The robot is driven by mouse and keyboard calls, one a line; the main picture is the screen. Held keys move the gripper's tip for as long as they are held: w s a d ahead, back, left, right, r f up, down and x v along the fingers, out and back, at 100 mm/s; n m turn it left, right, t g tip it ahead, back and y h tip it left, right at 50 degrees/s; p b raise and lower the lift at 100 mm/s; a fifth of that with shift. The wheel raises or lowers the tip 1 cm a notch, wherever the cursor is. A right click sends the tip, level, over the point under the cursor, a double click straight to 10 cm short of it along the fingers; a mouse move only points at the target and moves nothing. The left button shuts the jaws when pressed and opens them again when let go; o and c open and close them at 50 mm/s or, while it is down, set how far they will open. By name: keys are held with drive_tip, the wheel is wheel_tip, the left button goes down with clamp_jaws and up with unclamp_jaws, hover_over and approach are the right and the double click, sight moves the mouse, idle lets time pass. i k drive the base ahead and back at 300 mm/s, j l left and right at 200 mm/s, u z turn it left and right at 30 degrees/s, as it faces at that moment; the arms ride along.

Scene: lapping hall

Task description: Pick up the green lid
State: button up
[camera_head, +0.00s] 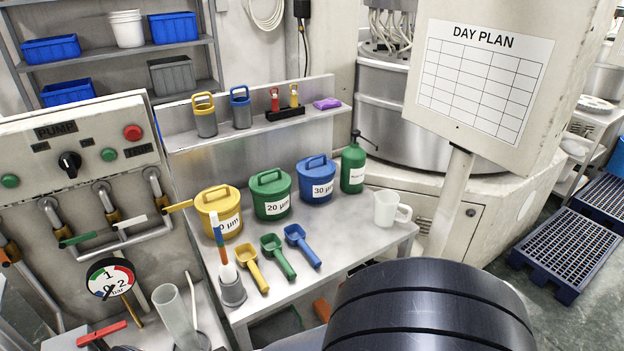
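The green lid (268,185) sits on the green tub (272,205), which is labelled "20 µm" and stands on the metal bench. The lid has a raised green handle across its top. The tub is the middle one of three, with a yellow-lidded tub (219,222) to its left and a blue-lidded "30 µm" tub (316,190) to its right. A large dark rounded part, apparently a link of my arm, fills the bottom right. My gripper is not in view.
In front of the tubs lie a yellow scoop (251,268), green scoop (277,257) and blue scoop (302,246). A green bottle (353,168) and white jug (386,209) stand to the right. A shelf (294,118) runs behind; the day-plan panel (425,60) stands right.

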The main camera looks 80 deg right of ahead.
sight(275, 181)
drive_tip(key=z, duration=2.25)
drive_tip(key=i+l+u, duration=0.4)
drive_tip(key=i+l, duration=0.25)
drive_tip(key=l, duration=0.15)
